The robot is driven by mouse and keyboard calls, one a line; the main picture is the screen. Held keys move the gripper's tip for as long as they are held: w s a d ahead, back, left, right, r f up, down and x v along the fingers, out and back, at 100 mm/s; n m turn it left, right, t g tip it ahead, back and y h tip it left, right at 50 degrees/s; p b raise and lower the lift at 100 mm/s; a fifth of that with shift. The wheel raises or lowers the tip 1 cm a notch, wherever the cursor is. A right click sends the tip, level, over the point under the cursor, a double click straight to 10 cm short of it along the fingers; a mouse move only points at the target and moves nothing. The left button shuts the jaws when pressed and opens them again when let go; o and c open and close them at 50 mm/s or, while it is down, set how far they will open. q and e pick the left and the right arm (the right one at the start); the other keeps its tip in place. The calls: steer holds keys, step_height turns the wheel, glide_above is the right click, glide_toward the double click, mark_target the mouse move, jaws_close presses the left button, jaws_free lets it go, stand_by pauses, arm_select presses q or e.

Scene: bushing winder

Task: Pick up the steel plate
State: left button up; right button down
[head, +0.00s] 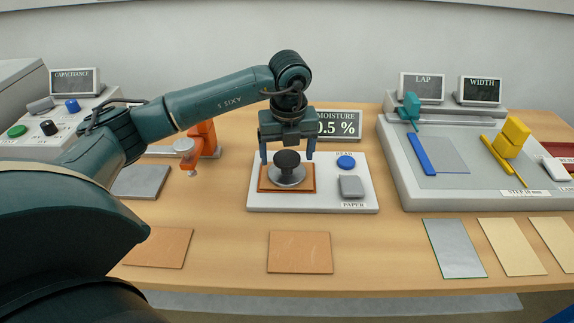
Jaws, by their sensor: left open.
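A round steel plate (287,177) with a black knob on top lies on a brown sheet (270,187) on the white moisture tester (325,198). My left gripper (287,153) is open above the plate, pointing down. Its fingers show to the left and right of the black knob, apart from it as far as I can see. Whether the fingertips are level with the knob in depth is hard to tell. Nothing is held. My right gripper is not in view.
The tester has a blue button (346,162), a grey block (351,187) and a partly hidden display (337,124). A grey slab (140,182) and an orange clamp (202,145) stand left. Brown sheets (300,252) lie in front. A grey measuring bench (470,185) stands right.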

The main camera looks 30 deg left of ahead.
arm_select(q)
steer(key=shift+w+a+f, duration=0.1)
steer(key=shift+f, duration=1.2)
steer(key=shift+c, duration=0.5)
steer(key=shift+r, duration=0.1)
steer(key=c, duration=1.5)
steer(key=shift+o, duration=0.2)
steer(key=shift+r, duration=0.1)
